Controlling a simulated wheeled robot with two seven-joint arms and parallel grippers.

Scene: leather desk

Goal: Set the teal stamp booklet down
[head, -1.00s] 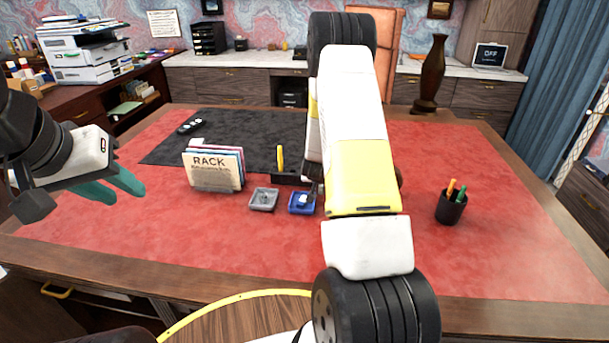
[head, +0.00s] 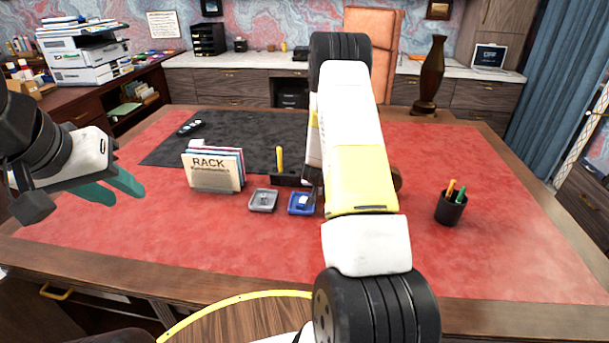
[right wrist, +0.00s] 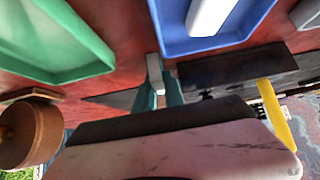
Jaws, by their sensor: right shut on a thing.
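My right gripper (right wrist: 156,88) is shut in the right wrist view, its teal fingers closed on a small pale end. This is likely the teal stamp booklet (right wrist: 154,67), but its teal face does not show. It is beside the corner of the blue tray (right wrist: 172,42), which holds a pale piece; I cannot tell whether they touch. A green tray (right wrist: 70,50) is on the other side. The blue tray also shows in the head view (head: 293,211), where my forearm hides the right gripper. My left gripper (head: 112,188) is open and empty at the left.
A grey tray (head: 254,206), a card rack (head: 212,174) and a black holder with a yellow stick (head: 280,160) stand close by. A pen cup (head: 450,208) stands right. A brown round thing (right wrist: 32,134) is near the green tray. The red desk front is clear.

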